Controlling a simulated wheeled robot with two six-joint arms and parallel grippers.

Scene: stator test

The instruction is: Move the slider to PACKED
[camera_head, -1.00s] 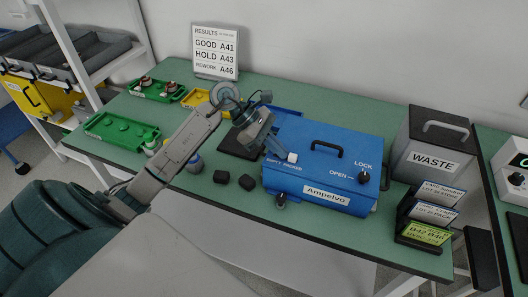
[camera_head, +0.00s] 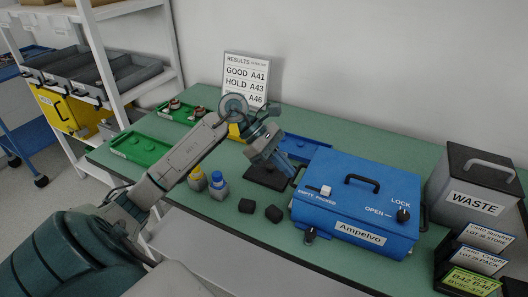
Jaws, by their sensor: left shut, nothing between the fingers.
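The slider is a small white block (camera_head: 326,190) on the top of the blue Ampelvo box (camera_head: 352,197), near its left end. The words EMPTY and PACKED are printed just in front of it, and the slider stands at the right-hand, PACKED end of them. My left gripper (camera_head: 289,172) is shut and empty, pointing down beside the box's upper left edge. It is to the left of the slider and apart from it. My right gripper is not in view.
A black handle (camera_head: 363,181) and a LOCK/OPEN knob (camera_head: 403,214) stand up from the box. The WASTE bin (camera_head: 470,188) and card holder (camera_head: 466,281) stand at right.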

